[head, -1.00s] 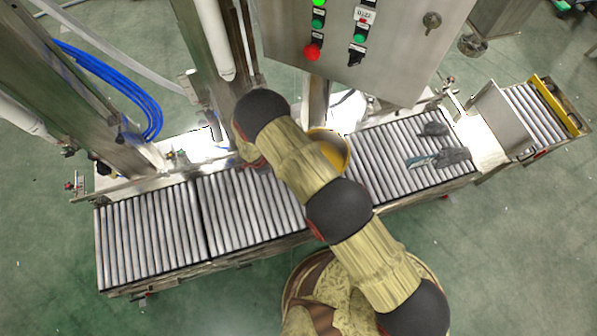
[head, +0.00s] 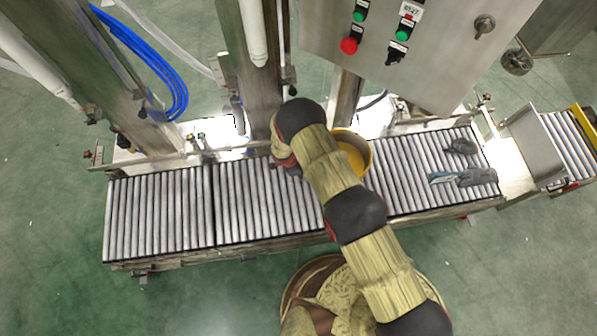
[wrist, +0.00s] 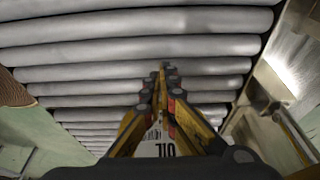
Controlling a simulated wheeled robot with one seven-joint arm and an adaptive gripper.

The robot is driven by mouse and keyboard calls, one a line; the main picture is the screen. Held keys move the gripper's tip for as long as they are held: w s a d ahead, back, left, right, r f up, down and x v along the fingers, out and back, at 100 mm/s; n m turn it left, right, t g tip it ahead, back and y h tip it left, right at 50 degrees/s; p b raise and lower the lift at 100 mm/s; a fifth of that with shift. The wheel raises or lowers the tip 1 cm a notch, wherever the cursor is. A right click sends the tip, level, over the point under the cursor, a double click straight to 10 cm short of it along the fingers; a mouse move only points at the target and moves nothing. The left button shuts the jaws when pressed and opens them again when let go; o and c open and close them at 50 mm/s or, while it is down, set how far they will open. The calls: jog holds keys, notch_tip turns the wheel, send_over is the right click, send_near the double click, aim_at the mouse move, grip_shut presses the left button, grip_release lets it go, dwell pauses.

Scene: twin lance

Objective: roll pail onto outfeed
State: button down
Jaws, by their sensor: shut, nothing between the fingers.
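The yellow pail (head: 354,152) stands on the roller conveyor in the head view, open end up, with its yellow inside showing. My arm covers its left side. My gripper (wrist: 163,72) shows in the wrist view, its yellow and black fingers shut together and empty above the grey rollers (wrist: 130,48). In the head view my gripper is hidden behind my arm, left of the pail. A white label with a barcode and dark letters shows between the fingers; I cannot tell what it is on. The left roller section (head: 160,215) is bare.
Gloves (head: 465,178) lie on the rollers right of the pail. A metal plate (head: 533,145) stands across the line farther right. A control panel (head: 420,45) hangs over the back, and a steel column (head: 255,75) stands behind the conveyor.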

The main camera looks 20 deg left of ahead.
aim_at(357, 164)
jog(key=shift+w+d+r+b, duration=0.15)
jog(key=shift+w+d, duration=0.4)
jog(key=shift+d, duration=0.25)
jog(key=shift+w+d+r+b, duration=0.15)
jog(key=shift+w+d, duration=0.35)
jog(key=shift+d, duration=0.3)
jog(key=shift+w+d, duration=0.1)
jog(key=shift+d, duration=0.05)
jog(key=w+d, duration=0.3)
jog(key=d, duration=0.3)
jog(key=w+d+p, duration=0.1)
jog(key=w+d, duration=0.3)
jog(key=d, duration=0.2)
jog(key=w+d, duration=0.4)
jog(key=d, duration=0.2)
jog(key=shift+a, duration=0.1)
jog(key=shift+a+r, duration=0.15)
jog(key=shift+r, duration=0.2)
jog(key=v, duration=0.2)
jog(key=shift+s+a+r, duration=0.2)
jog(key=shift+s, duration=0.05)
jog(key=s+a, duration=0.2)
jog(key=a, duration=0.1)
jog(key=s+a, duration=0.2)
jog(key=a, duration=0.1)
jog(key=s+a, duration=0.2)
jog(key=a, duration=0.1)
jog(key=shift+a+f, duration=0.15)
jog(key=shift+a, duration=0.25)
